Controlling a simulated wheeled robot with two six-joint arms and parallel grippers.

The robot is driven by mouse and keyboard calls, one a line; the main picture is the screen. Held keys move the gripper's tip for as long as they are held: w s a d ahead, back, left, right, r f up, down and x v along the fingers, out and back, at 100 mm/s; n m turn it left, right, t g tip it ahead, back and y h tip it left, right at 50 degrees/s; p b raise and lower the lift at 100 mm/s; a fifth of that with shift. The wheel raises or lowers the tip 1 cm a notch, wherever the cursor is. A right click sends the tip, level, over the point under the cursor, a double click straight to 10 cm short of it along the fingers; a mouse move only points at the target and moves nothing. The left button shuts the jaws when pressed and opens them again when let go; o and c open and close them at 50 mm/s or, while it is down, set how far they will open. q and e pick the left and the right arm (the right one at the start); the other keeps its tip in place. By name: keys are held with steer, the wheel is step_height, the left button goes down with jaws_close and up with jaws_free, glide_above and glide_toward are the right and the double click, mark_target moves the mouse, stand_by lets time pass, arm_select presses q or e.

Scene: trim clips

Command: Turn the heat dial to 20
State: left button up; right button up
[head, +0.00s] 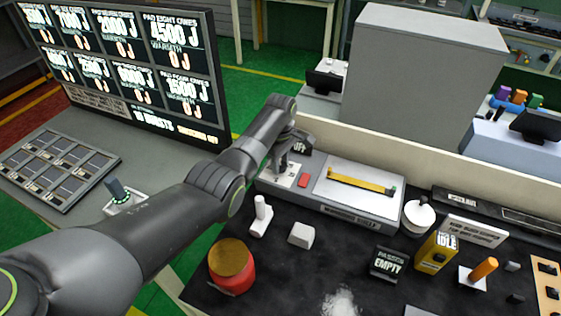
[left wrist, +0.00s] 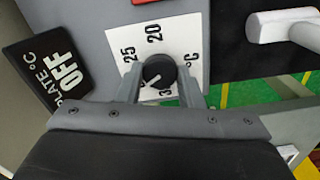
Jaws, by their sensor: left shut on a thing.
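The heat dial (left wrist: 159,71) is a round black knob on a white scale card (left wrist: 178,38) marked 20, 25, °C and a partly hidden number starting with 3. A small pale mark shows on the knob's lower left, away from the 20. My left gripper (left wrist: 160,88) is shut on the knob, one finger on each side. In the head view my left gripper (head: 281,168) reaches down over the white card (head: 290,178) at the left end of the grey heating unit (head: 350,195), and the knob is mostly hidden there. My right gripper is not in view.
A black plate display (left wrist: 50,68) reads OFF beside the dial. A yellow bar (head: 360,182) lies on the unit's top. A large screen (head: 130,65) stands at left.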

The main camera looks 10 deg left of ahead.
arm_select(q)
steer(key=shift+m, duration=0.3)
steer(key=shift+r+m+p, duration=0.1)
steer(key=shift+m+p, duration=0.5)
steer(key=shift+m, duration=0.3)
steer(key=m, duration=0.2)
steer(key=shift+m+p, duration=0.4)
steer(key=m, duration=0.3)
steer(key=shift+m+p, duration=0.3)
steer(key=shift+p, duration=0.05)
steer(key=m, duration=0.3)
steer(key=shift+m, duration=0.3)
steer(key=m, duration=0.5)
steer(key=shift+p, duration=0.4)
steer(key=m, duration=0.6)
steer(key=shift+m, duration=0.4)
steer(key=o, duration=1)
steer(key=shift+c, duration=0.2)
